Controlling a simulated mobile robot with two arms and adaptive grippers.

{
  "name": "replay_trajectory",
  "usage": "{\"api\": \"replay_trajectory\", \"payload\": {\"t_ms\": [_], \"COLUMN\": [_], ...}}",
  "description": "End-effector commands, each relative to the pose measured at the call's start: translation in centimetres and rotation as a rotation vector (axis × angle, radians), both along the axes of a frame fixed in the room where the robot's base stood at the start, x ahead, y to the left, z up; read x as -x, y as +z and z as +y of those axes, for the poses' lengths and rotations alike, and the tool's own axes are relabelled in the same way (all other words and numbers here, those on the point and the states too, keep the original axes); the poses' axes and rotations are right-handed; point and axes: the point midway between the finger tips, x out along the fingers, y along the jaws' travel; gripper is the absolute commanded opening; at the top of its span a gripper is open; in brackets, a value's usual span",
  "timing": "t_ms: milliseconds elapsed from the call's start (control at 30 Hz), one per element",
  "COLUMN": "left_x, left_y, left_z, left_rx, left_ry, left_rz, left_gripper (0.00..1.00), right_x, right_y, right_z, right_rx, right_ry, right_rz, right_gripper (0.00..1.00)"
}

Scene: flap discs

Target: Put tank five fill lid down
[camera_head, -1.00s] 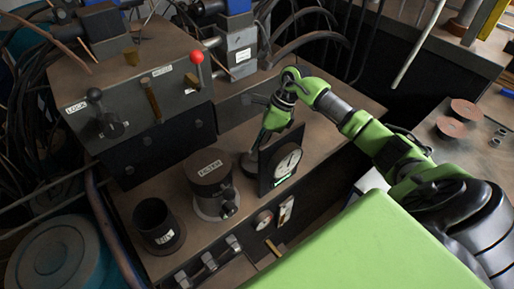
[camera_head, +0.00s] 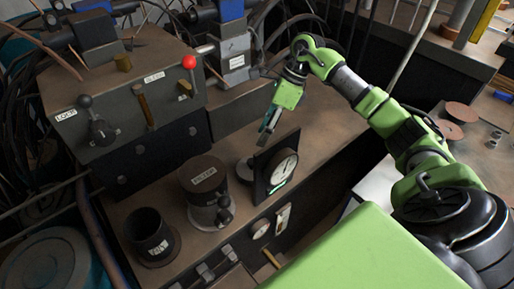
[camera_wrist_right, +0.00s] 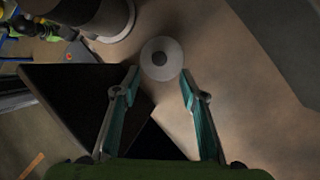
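A small round grey lid (camera_wrist_right: 161,48) with a dark knob lies on the brown bench top. In the head view the lid (camera_head: 244,169) shows partly behind the black gauge panel (camera_head: 262,177). My right gripper (camera_head: 267,130) hangs above and behind the gauge, apart from the lid. In the wrist view the right gripper (camera_wrist_right: 160,80) is open, with its two fingers spread and nothing between them; the lid appears just beyond the fingertips. An open dark cup (camera_head: 148,222) with a white label stands at the front left. My left gripper is not in view.
A dark-topped canister (camera_head: 204,172) stands between the cup and the gauge. A control box (camera_head: 120,100) with levers and a red knob is at the back left. Switches (camera_head: 210,272) line the front edge. Bench top behind the gauge is clear.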

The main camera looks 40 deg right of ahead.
Motion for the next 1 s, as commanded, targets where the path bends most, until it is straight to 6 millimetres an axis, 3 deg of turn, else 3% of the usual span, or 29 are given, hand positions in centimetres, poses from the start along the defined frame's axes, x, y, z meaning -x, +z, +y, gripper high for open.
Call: {"api": "replay_trajectory", "payload": {"t_ms": [233,800,900,1000], "left_x": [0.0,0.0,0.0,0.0], "left_y": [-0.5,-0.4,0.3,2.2], "left_z": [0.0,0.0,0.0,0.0], "left_rx": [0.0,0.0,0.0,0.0], "left_ry": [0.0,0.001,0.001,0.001], "left_rz": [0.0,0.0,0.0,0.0], "left_gripper": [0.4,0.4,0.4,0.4], "right_x": [0.3,0.3,0.3,0.3], "right_y": [2.3,2.5,3.2,5.2], "right_z": [-1.1,-1.1,-1.1,-1.1], "right_rx": [0.001,-0.001,-0.001,-0.001], "right_ry": [0.0,0.001,0.0,0.0], "right_rz": [0.001,0.002,0.001,0.001], "right_gripper": [0.39,0.39,0.39,0.39]}}
